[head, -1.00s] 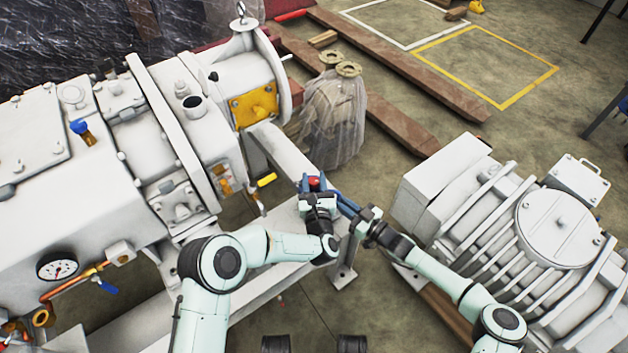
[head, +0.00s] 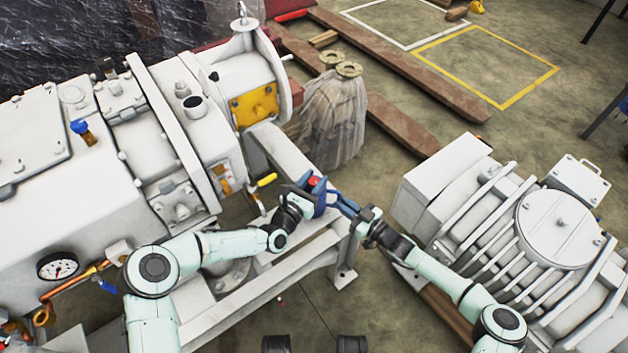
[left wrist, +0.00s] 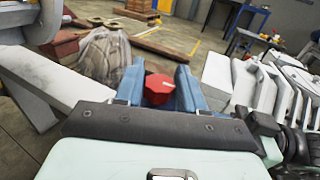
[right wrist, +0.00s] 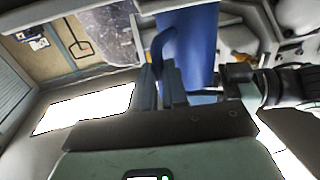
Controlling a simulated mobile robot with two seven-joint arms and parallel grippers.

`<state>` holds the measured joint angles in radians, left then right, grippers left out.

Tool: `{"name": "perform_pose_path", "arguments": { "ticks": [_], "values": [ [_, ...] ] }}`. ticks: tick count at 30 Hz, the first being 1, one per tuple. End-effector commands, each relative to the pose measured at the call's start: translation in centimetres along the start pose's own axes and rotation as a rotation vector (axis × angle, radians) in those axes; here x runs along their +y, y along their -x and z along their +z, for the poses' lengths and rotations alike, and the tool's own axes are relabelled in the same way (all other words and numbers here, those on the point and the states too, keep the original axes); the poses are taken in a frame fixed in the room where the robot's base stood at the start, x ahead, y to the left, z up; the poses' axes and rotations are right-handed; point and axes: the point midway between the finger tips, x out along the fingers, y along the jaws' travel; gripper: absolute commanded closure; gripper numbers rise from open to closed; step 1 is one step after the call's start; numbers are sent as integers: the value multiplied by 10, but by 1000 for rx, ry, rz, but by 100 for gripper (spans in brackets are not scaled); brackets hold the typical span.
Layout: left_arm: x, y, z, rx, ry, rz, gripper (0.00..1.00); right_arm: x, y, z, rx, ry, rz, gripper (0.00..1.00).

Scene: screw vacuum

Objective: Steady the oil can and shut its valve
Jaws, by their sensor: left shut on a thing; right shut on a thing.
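The oil can is blue and shows in the right wrist view (right wrist: 192,45); in the head view the grippers mostly hide it. Its red valve cap (head: 315,182) is on top and shows in the left wrist view (left wrist: 159,88) between my left gripper's two blue fingers. My left gripper (head: 312,190) comes in from the left and is shut on the cap. My right gripper (head: 345,206) reaches in from the right, lower, and is shut on the can's thin blue handle (right wrist: 160,45). The can's base is hidden.
A large white screw vacuum machine (head: 60,190) fills the left, on a pale frame (head: 300,250) below my grippers. A white ribbed motor (head: 520,230) stands right. A plastic-wrapped item (head: 335,115) stands behind. Wooden beams (head: 400,70) lie on the floor. The yellow-marked floor square is clear.

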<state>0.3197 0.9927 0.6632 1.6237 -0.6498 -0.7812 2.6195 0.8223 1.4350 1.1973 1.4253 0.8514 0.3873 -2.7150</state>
Motion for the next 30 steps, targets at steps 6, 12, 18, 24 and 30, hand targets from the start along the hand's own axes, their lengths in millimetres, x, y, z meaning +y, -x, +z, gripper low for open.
{"name": "perform_pose_path", "arguments": {
  "ticks": [6, 12, 18, 24, 30],
  "values": [
    [0, 0, 0, 0, -4, -18, 92, 0, 0, 0, 0, 0, 0, 100],
    [0, 0, 1, -1, -5, -18, 92, 0, 0, 0, 0, 0, 0, 100],
    [0, 0, 0, -1, -4, -17, 41, 0, 0, 0, 0, 0, 0, 100],
    [0, 0, 0, 0, -4, -17, 41, 0, 0, 0, 0, 0, 0, 100],
    [1, 12, 0, 2, -2, -16, 41, 0, 0, 0, 0, 0, 0, 100]
  ]
}}
